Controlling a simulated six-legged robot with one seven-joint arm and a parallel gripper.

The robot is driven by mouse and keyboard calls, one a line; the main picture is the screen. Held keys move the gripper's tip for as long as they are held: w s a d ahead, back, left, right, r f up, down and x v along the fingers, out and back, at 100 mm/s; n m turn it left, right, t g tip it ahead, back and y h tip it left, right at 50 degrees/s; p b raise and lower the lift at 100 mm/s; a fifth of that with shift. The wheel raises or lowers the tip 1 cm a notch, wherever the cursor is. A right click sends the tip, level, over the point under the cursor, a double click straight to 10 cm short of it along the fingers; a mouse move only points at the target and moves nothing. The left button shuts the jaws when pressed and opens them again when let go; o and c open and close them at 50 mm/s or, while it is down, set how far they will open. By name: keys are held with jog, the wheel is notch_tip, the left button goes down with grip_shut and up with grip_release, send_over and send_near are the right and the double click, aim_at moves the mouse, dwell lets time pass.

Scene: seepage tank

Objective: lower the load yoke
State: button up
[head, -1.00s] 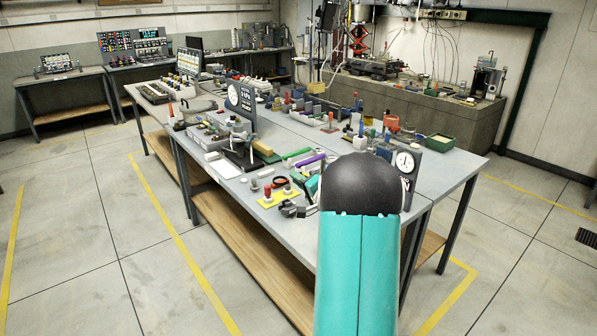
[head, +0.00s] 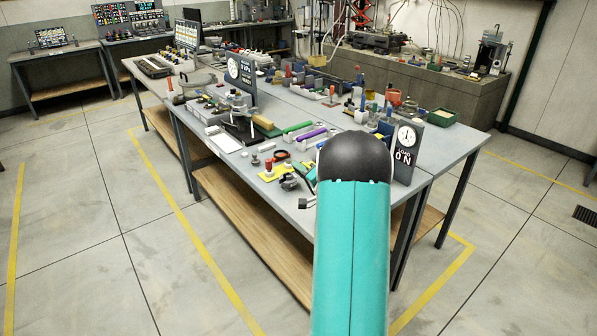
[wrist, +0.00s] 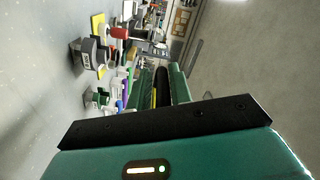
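I cannot make out the load yoke for certain in either view. A dark display with a round dial and the words LOAD 0 N (head: 405,151) stands upright on the bench, just right of my arm. In the head view my arm hides my gripper and part of the bench. In the wrist view my gripper (wrist: 163,84) shows two teal fingers standing apart. A dark rounded shape and a thin yellow strip show between them; I cannot tell whether either is touched.
The bench (head: 262,185) is crowded with small items. A yellow plate (head: 266,174) with red-topped parts, a purple bar (head: 312,138) and a green tray (head: 441,116) are on it. In the wrist view a grey labelled block (wrist: 91,55) lies left of the fingers. Floor left of the bench is clear.

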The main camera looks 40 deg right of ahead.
jog(key=shift+o, duration=0.8)
jog(key=shift+s+d, duration=0.1)
jog(key=shift+d, duration=0.1)
jog(key=shift+a, duration=0.3)
jog(key=shift+s, duration=0.1)
jog(key=s+a, duration=0.1)
jog(key=s, duration=1.2)
jog(key=shift+s+a, duration=0.15)
jog(key=shift+a, duration=0.15)
